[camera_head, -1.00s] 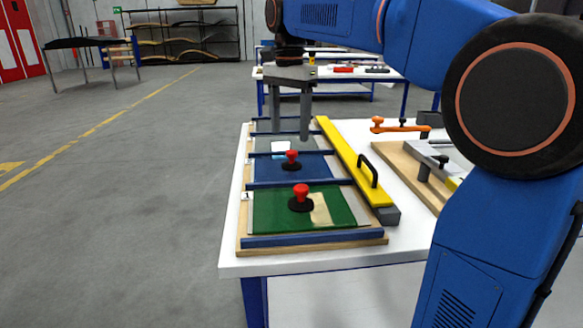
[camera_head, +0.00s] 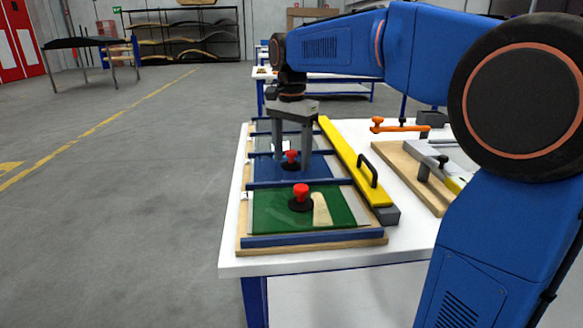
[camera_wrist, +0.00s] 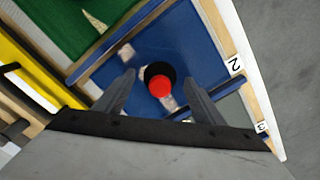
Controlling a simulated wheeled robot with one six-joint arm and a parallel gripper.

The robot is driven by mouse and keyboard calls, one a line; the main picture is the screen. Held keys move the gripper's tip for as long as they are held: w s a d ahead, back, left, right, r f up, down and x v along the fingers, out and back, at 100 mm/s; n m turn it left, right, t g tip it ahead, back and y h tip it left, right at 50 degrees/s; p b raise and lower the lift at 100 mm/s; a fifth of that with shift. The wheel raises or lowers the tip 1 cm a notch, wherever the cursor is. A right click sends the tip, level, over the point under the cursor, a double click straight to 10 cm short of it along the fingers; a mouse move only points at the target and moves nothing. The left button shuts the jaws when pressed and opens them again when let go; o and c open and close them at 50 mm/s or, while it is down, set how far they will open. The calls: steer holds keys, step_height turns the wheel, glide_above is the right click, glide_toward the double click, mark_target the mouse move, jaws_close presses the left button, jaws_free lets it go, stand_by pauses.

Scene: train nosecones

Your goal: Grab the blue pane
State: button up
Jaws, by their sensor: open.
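The blue pane (camera_head: 312,168) lies in the middle slot of a wooden rack on the white table, with a red-topped black knob (camera_head: 291,158) standing on it. In the wrist view the blue pane (camera_wrist: 190,45) lies by the label 2, and its red knob (camera_wrist: 160,87) shows between the fingers. My gripper (camera_head: 291,157) is open and empty, pointing down over the blue pane, its fingers on either side of the knob. In the wrist view the gripper's fingertips (camera_wrist: 160,82) are apart, with no visible contact on the knob.
A green pane (camera_head: 270,208) with its own red knob (camera_head: 301,193) lies in the nearer slot. A grey pane (camera_head: 262,143) lies in the farther slot. A yellow bar (camera_head: 345,155) with a black handle runs along the right side. An orange clamp (camera_head: 400,126) stands farther right.

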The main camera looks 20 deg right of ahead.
jaws_close()
steer(key=shift+r, duration=0.15)
